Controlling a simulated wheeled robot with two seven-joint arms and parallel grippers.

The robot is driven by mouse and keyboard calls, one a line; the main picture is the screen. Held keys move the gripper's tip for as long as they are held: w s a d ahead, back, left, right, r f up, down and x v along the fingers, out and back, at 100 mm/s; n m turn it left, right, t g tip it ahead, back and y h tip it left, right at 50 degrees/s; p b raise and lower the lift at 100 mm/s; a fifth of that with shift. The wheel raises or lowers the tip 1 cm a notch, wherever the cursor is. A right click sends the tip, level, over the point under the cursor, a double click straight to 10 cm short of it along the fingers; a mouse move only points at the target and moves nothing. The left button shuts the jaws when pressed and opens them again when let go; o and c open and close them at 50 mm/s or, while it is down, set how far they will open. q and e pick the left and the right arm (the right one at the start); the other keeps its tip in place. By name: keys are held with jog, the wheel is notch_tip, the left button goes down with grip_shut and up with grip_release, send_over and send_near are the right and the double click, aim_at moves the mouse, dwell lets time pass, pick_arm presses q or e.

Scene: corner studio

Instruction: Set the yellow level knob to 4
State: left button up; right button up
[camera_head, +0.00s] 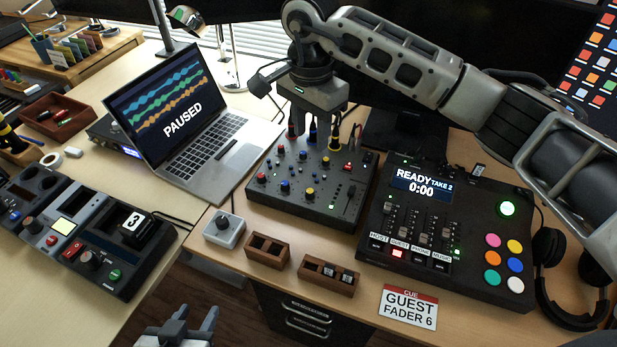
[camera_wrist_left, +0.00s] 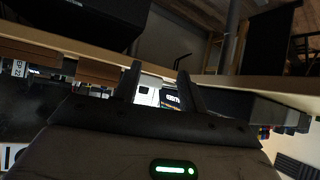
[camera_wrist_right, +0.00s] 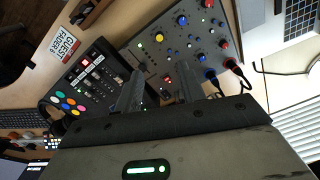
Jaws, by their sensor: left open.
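The dark mixer (camera_head: 300,222) stands on the desk between the laptop and the fader console. It carries a front row of red, blue and yellow knobs; the front yellow knob (camera_head: 310,193) is at the right of that row, and it also shows in the right wrist view (camera_wrist_right: 159,37). A smaller yellow knob (camera_head: 326,163) sits behind it. Labels and pointer settings are too small to read. My right gripper (camera_head: 312,132) hangs over the mixer's back edge, apart from the yellow knobs; its fingers are spread and empty. My left gripper (camera_head: 188,322) is open and empty, low in front of the desk.
Plugs and cables (camera_head: 335,140) stand at the mixer's back edge. A laptop (camera_head: 205,145) reading PAUSED is to the left, and a fader console (camera_head: 455,225) to the right.

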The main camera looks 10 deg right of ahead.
aim_at(310, 191)
notch_tip(310, 191, down, 15)
jog(key=shift+s+a+f+p, duration=0.1)
jog(key=shift+f+p, duration=0.1)
jog(key=shift+p, duration=0.75)
grip_shut()
